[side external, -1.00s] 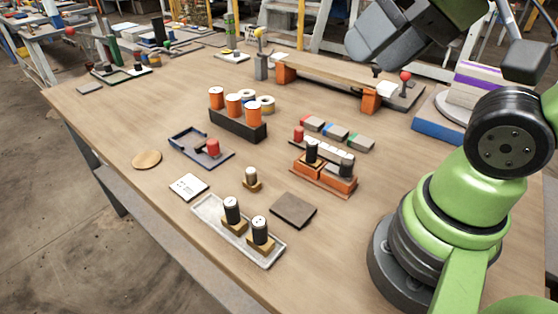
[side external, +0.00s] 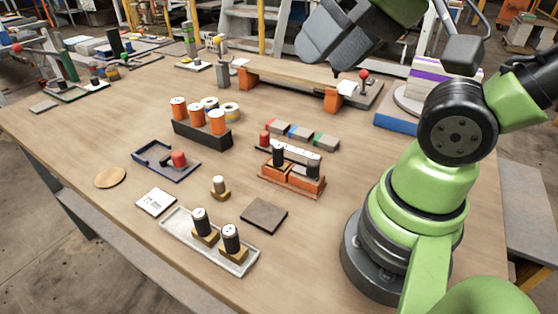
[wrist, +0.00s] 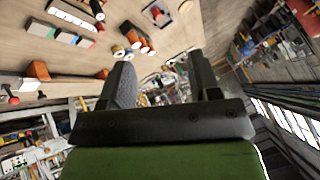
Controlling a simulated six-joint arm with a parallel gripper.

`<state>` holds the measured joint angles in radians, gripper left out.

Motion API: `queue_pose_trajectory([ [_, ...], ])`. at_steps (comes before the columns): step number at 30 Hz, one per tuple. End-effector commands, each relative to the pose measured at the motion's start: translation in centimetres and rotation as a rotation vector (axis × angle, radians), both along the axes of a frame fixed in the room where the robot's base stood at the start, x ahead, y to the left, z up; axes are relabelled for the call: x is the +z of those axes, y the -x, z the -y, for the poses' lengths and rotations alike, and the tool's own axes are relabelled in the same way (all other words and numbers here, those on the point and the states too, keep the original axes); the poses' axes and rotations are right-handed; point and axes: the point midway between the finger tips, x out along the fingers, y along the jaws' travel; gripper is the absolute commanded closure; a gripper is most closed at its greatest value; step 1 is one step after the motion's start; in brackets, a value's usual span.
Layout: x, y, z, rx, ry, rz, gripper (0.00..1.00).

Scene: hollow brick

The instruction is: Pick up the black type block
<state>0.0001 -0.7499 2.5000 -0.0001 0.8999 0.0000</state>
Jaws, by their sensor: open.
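Several black cylinders with pale tops show in the side view, and I cannot tell which is the black type block. Two black cylinders (side external: 201,222) (side external: 231,239) stand on wooden bases in a pale tray (side external: 182,238) near the front. Two more black cylinders (side external: 279,156) (side external: 313,164) stand on an orange holder (side external: 290,181). My gripper (wrist: 160,62) is open and empty in the wrist view, its two dark fingers apart. In the side view, the grey end of my arm is raised at the top, well away from these cylinders; its fingertips are unclear there.
A dark square plate (side external: 264,215) lies between tray and arm base. A navy tray (side external: 150,164) with a red piece, a dark rack (side external: 205,135) with orange-sided cylinders and a plank bridge (side external: 290,83) stand farther back. Bare tabletop lies at the left.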

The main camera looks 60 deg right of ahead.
Motion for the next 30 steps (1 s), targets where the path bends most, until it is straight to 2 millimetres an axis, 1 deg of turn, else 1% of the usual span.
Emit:
queue_pose_trajectory([
  [4, 0.0, -0.2, 0.1, 0.002, 0.005, -0.005, 0.43],
  [7, -0.2, -1.0, 0.4, 0.014, 0.033, -0.034, 0.43],
  [11, -1.0, -3.6, 1.6, 0.061, 0.113, -0.112, 0.43],
  [14, -2.4, -6.1, 3.0, 0.119, 0.183, -0.191, 0.43],
  [17, -4.3, -8.4, 4.5, 0.186, 0.240, -0.271, 0.43],
  [20, -6.8, -10.4, 6.2, 0.264, 0.286, -0.351, 0.43],
  [21, -8.0, -11.1, 6.9, 0.296, 0.300, -0.384, 0.43],
  [24, -10.9, -12.4, 8.5, 0.377, 0.325, -0.454, 0.43],
  [27, -13.5, -13.2, 9.8, 0.445, 0.338, -0.507, 0.43],
  [30, -15.4, -13.5, 10.6, 0.498, 0.343, -0.542, 0.43],
])
